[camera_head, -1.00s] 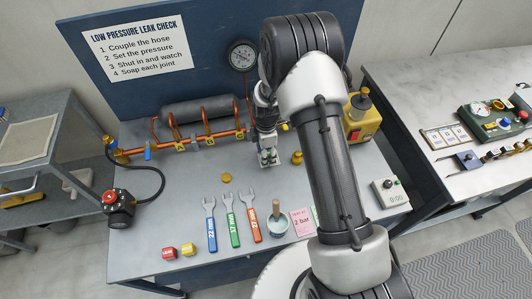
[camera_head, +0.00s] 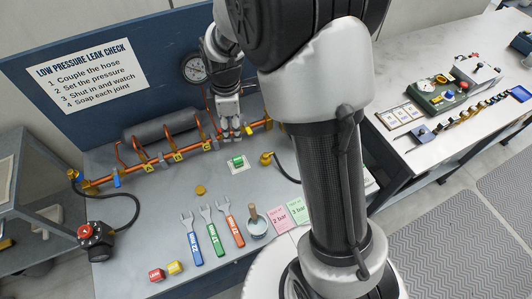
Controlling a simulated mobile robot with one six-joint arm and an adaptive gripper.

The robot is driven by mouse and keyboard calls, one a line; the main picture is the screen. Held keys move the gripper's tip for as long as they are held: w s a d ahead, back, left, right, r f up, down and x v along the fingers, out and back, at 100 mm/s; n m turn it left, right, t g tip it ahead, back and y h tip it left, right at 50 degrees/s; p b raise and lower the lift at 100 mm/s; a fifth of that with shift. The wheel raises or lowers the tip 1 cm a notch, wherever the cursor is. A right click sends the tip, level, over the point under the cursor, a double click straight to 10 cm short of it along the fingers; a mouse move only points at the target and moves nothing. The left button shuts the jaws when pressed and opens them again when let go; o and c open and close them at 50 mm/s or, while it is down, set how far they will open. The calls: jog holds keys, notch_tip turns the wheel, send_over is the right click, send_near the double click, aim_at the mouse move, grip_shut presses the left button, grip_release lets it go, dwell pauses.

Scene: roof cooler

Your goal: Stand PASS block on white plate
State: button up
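A green block (camera_head: 238,161) with a pale band sits on the small white plate (camera_head: 240,169) on the bench. I take it for the PASS block, though its lettering is too small to read. It appears to rest within the plate's edges, and I cannot tell which face is up. My gripper (camera_head: 231,136) points down above and slightly behind the block, apart from it. Its two fingers look spread, with nothing between them. My arm covers the right part of the bench.
A copper pipe with valves (camera_head: 160,160) runs behind the plate. Spanners (camera_head: 211,235), a pot with a brush (camera_head: 257,227), pink and green cards (camera_head: 280,218), a red block (camera_head: 157,274) and a yellow block (camera_head: 175,268) lie in front. A brass fitting (camera_head: 266,158) stands right of the plate.

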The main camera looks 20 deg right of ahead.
jog(key=s+r+m+t, duration=0.2)
jog(key=s+r+m, duration=0.5)
jog(key=s+r, duration=0.6)
jog(key=s+r+m+t, duration=0.1)
jog(key=s+r+m, duration=0.3)
jog(key=s+m, duration=0.3)
jog(key=s+d, duration=0.1)
jog(key=s, duration=0.4)
jog(key=shift+t, duration=0.3)
jog(key=shift+f, duration=0.1)
jog(key=shift+a+f+b, duration=0.1)
jog(key=shift+f+b, duration=0.55)
jog(key=shift+b, duration=0.05)
